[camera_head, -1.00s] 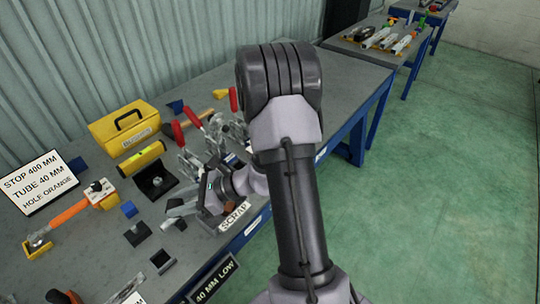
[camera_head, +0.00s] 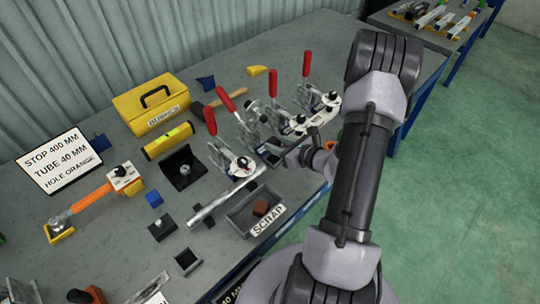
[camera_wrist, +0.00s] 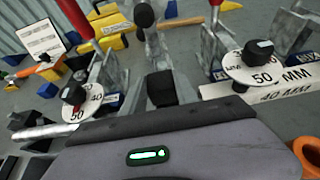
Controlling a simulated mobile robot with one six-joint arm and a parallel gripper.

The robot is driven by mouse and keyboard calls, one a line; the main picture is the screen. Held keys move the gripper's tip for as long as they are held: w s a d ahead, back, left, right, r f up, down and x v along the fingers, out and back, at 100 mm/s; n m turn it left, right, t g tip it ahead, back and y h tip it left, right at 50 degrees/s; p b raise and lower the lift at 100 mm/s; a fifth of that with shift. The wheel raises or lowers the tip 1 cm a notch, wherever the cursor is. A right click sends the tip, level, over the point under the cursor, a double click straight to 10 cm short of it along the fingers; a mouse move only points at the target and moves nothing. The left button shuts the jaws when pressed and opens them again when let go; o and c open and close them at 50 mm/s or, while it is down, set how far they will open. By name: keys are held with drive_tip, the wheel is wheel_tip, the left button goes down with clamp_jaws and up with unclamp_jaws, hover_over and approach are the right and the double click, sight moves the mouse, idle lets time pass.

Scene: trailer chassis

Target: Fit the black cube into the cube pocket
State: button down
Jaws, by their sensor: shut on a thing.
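The finger contact is hidden. A small open dark square holder, which looks like the cube pocket (camera_head: 188,261), lies near the bench's front edge, well left of my gripper. It appears empty. Another small black block (camera_head: 161,228) stands behind it.
Red-handled clamps (camera_head: 240,160) stand close around my gripper. A blue block (camera_head: 154,199) and a yellow toolbox (camera_head: 152,103) are farther left.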

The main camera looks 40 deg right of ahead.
wheel_tip(320, 180, down, 6)
drive_tip(key=shift+s+r+b, duration=0.15)
drive_tip(key=shift+r+b, duration=0.05)
drive_tip(key=shift+b, duration=0.6)
drive_tip(key=shift+f, duration=0.1)
